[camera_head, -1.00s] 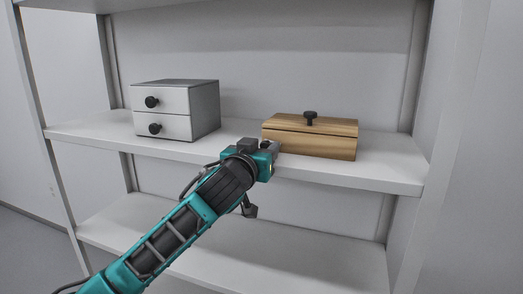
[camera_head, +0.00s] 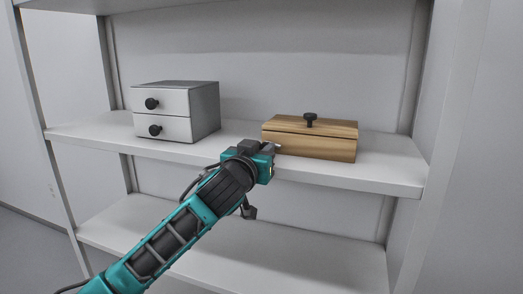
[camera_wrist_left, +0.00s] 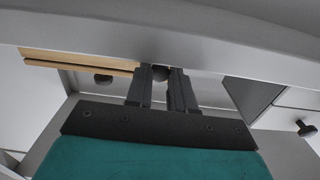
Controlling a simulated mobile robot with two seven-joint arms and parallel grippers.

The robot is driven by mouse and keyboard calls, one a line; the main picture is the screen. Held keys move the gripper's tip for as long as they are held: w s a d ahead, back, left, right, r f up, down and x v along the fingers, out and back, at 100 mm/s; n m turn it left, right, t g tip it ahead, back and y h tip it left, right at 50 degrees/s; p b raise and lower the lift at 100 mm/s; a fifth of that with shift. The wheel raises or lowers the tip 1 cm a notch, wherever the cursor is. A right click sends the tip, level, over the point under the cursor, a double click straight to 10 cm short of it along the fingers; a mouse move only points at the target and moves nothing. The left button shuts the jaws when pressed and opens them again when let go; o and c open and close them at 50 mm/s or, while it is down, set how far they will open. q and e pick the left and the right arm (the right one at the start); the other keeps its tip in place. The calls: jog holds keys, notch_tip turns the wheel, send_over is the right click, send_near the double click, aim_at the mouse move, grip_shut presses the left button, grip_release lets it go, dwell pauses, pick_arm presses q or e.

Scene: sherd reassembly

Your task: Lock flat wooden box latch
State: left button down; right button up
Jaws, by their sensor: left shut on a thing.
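The flat wooden box (camera_head: 310,144) sits on the right part of the upper shelf, lid closed, with a dark knob (camera_head: 310,118) on top. My left gripper (camera_head: 273,148) is at the box's left front corner. In the left wrist view my left gripper (camera_wrist_left: 166,82) has its fingers close together on a small dark round piece (camera_wrist_left: 161,73), probably the latch knob. The wooden box also shows in that view (camera_wrist_left: 80,61), to the left of the fingers. The latch's position is hidden behind the gripper in the head view. My right gripper is not in view.
A grey two-drawer cabinet (camera_head: 165,105) with dark knobs stands on the left of the same white shelf (camera_head: 385,177). Bare shelf lies between the cabinet and the box. A lower shelf (camera_head: 300,250) is empty. A side wall (camera_head: 450,150) stands to the right.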

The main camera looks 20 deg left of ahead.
pick_arm(q)
jog(key=m+p, duration=0.1)
jog(key=p, duration=0.1)
jog(key=r+m+p, duration=0.1)
jog(key=m+p, duration=0.3)
jog(key=shift+d+r, duration=0.25)
jog(key=shift+r, duration=0.1)
jog(key=shift+r+m+p, duration=0.1)
jog(key=shift+m+p, duration=0.3)
jog(key=shift+p, duration=0.35)
jog(key=shift+d+m+p, duration=0.15)
jog(key=shift+m+p, duration=0.35)
jog(key=shift+d+r+m+p, duration=0.15)
jog(key=shift+r+m+p, duration=0.05)
jog(key=shift+m+p, duration=0.7)
jog(key=m+p, duration=0.2)
jog(key=shift+d+r+m, duration=0.15)
jog(key=shift+d+m, duration=0.15)
jog(key=m+p, duration=0.2)
jog(key=m, duration=0.1)
jog(key=shift+d, duration=0.4)
jog(key=shift+d+m+p, duration=0.2)
jog(key=shift+m+p, duration=0.45)
jog(key=shift+m, duration=0.15)
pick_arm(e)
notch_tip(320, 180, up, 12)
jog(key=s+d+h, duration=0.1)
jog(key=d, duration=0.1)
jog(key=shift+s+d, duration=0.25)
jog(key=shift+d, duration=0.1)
